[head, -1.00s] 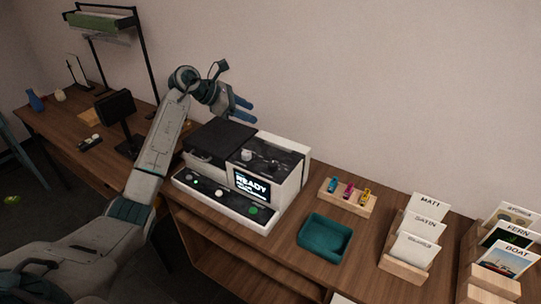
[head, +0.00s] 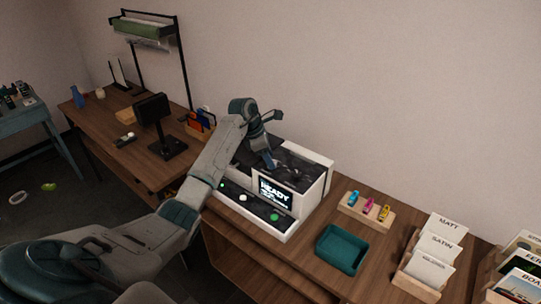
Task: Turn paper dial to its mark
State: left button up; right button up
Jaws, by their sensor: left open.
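The printer (head: 317,187) is a white and black machine on the wooden desk, with a lit screen (head: 274,190) reading READY and several buttons along its front. My left gripper (head: 270,160) is over the dark top of the printer, pointing down, with its blue-grey fingers open. The paper dial cannot be made out clearly; my gripper and arm cover part of the printer's top. I cannot tell whether the fingers touch anything there. My right gripper is not in the head view.
Right of the printer are a wooden rack (head: 352,212) with small coloured bottles, a teal tray (head: 342,249) and a card holder (head: 414,284) with MATT and SATIN cards. A black stand (head: 154,108) is to the left. The wall is close behind.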

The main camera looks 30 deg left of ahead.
pick_arm(q)
jog(key=shift+w+d+f, duration=0.15)
jog(key=shift+w+f, duration=0.05)
jog(key=shift+f, duration=0.45)
jog(key=c, duration=1)
